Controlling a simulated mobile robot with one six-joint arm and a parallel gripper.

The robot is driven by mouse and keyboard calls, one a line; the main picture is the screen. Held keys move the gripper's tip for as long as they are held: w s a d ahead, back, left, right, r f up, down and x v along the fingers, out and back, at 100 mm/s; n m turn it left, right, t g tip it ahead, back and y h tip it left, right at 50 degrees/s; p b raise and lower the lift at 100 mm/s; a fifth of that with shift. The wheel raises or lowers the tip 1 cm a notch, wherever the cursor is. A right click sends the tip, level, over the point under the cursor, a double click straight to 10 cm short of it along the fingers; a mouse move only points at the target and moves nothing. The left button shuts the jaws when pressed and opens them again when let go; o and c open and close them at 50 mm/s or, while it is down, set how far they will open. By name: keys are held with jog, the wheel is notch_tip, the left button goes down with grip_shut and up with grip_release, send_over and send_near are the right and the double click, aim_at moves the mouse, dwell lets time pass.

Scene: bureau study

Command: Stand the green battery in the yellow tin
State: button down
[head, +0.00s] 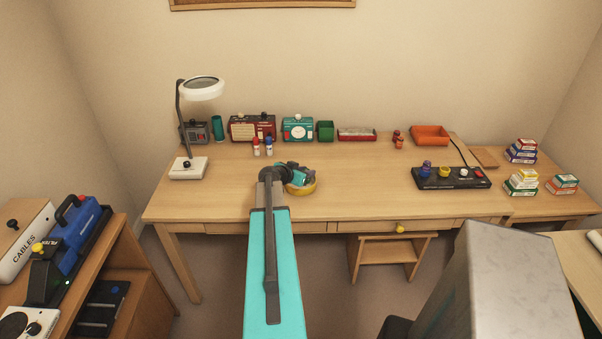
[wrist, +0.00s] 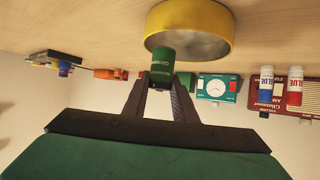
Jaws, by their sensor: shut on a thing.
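The yellow tin (head: 303,191) stands on the desk near its front edge. In the wrist view, which is upside down, the tin (wrist: 222,26) shows its yellow wall and grey inside. My gripper (wrist: 162,80) is shut on the green battery (wrist: 163,58), whose far end overlaps the tin's opening near the rim. I cannot tell whether that end is inside the tin or just above it. In the head view my gripper (head: 297,176) is over the tin and hides part of it; I cannot make out the battery there.
A lamp (head: 188,168) stands at the left of the desk. Blue and red glue bottles (head: 262,147), a teal clock radio (head: 297,129) and a green box (head: 325,130) stand behind the tin. The desk between tin and strip is clear.

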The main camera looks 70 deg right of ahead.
jog(key=shift+w+d+f+p, duration=0.1)
jog(key=shift+w+d+p, duration=0.1)
jog(key=shift+w+d, duration=0.3)
jog(key=shift+w+d+f+p, duration=0.1)
jog(key=shift+w+d+p, duration=0.05)
jog(key=shift+w, duration=0.5)
jog(key=shift+w+d+r, duration=0.1)
jog(key=shift+w+d, duration=0.1)
jog(key=shift+w, duration=0.05)
jog(key=shift+w+d+p, duration=0.1)
jog(key=shift+p, duration=0.25)
jog(key=shift+f+p, duration=0.8)
jog(key=shift+f, duration=1.05)
jog(key=shift+f+b, duration=0.1)
jog(key=shift+b, duration=0.2)
jog(key=c, duration=1.4)
grip_release()
jog(key=shift+c, duration=0.2)
jog(key=shift+r+p, duration=0.2)
jog(key=shift+p, duration=0.15)
